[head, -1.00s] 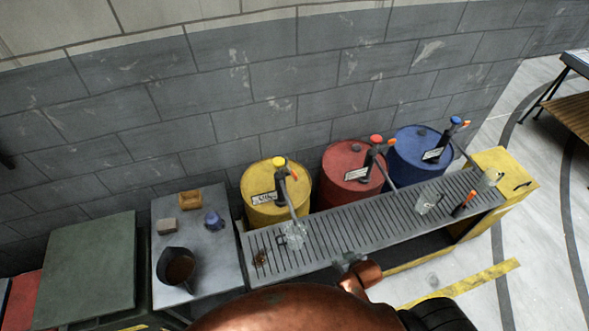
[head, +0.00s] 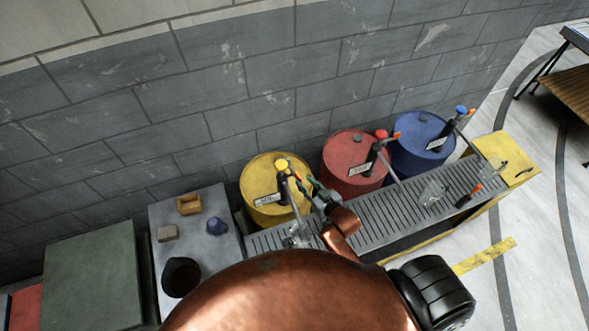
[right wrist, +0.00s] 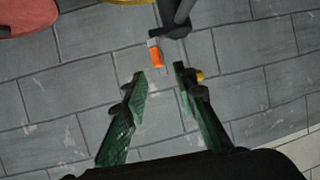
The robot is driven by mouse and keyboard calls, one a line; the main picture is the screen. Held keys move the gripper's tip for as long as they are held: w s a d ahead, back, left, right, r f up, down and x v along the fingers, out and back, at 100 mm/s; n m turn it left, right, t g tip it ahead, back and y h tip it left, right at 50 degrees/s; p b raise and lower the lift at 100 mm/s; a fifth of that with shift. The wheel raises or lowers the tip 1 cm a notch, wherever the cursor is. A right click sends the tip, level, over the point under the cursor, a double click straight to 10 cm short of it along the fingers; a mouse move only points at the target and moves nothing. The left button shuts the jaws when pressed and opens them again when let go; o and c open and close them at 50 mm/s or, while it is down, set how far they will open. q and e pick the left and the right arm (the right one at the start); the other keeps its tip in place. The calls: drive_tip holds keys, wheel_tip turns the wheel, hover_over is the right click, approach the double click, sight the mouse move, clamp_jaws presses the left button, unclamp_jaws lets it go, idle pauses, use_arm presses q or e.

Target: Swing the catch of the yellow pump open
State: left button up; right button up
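The yellow drum (head: 259,181) stands by the wall, and its yellow-capped pump (head: 281,165) rises from its top. A small orange-tipped catch sits at the pump head; its orange tip (right wrist: 156,56) shows clearly in the right wrist view, beside a dark grey pump part (right wrist: 177,16). My right gripper (head: 304,183) is close to the right of the pump head. In the right wrist view its green fingers (right wrist: 163,73) are apart and empty, with the orange tip just beyond the gap. I see no contact. My left gripper is not in view.
A red drum (head: 350,157) and a blue drum (head: 418,138) with pumps stand to the right. A slatted grey grate (head: 372,212) runs in front, with clear jars on it. A grey side table (head: 203,251) with small items is at the left.

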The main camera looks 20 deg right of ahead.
sight(299, 176)
drive_tip(key=x, duration=0.6)
drive_tip(key=shift+d+p, duration=0.1)
drive_tip(key=shift+p, duration=0.3)
drive_tip(key=shift+w+f, duration=0.1)
drive_tip(key=shift+w, duration=0.2)
drive_tip(key=c, duration=0.3)
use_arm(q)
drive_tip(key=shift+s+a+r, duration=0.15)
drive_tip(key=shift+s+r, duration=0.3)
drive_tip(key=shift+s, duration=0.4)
use_arm(e)
clamp_jaws()
